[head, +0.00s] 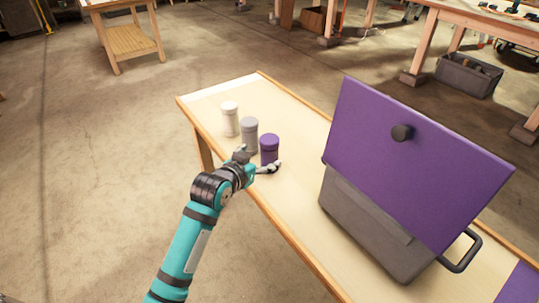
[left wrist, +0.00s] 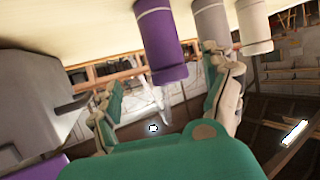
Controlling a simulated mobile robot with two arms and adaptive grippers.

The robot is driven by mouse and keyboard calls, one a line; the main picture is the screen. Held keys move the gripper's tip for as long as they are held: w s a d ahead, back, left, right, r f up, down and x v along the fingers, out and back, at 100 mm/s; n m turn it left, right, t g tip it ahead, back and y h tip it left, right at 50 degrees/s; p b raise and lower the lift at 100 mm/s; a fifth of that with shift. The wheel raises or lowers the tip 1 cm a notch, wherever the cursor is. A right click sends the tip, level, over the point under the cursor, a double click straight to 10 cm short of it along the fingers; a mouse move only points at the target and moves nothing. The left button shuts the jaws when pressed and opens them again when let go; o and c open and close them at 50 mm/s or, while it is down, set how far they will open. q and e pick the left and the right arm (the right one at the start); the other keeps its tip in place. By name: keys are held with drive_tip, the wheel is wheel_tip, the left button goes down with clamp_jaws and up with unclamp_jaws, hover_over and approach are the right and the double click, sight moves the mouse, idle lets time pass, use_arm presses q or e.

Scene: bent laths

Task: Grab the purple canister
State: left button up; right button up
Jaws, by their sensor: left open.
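The purple canister (head: 269,150) stands upright on the wooden table near its left edge, the nearest of three canisters in a row. My left gripper (head: 256,166) is at the table's edge, just in front of the purple canister in the head view. In the left wrist view, which looks upside down, the purple canister (left wrist: 161,42) hangs from the top, beyond the two spread fingers (left wrist: 168,112). The gripper is open and nothing shows between its fingers. I cannot tell whether a finger touches the canister. My right gripper is not in view.
A grey canister (head: 250,135) and a white canister (head: 230,119) stand behind the purple one. A grey case (head: 370,222) with a raised purple lid (head: 410,170) fills the table's right part. Bare tabletop (head: 291,202) lies between.

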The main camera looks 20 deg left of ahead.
sight(265, 152)
use_arm(q)
drive_tip(key=x, duration=0.8)
drive_tip(key=shift+w+a+r, duration=0.1)
drive_tip(key=shift+w+a, duration=0.2)
drive_tip(key=shift+w, duration=0.1)
drive_tip(key=c, duration=1.5)
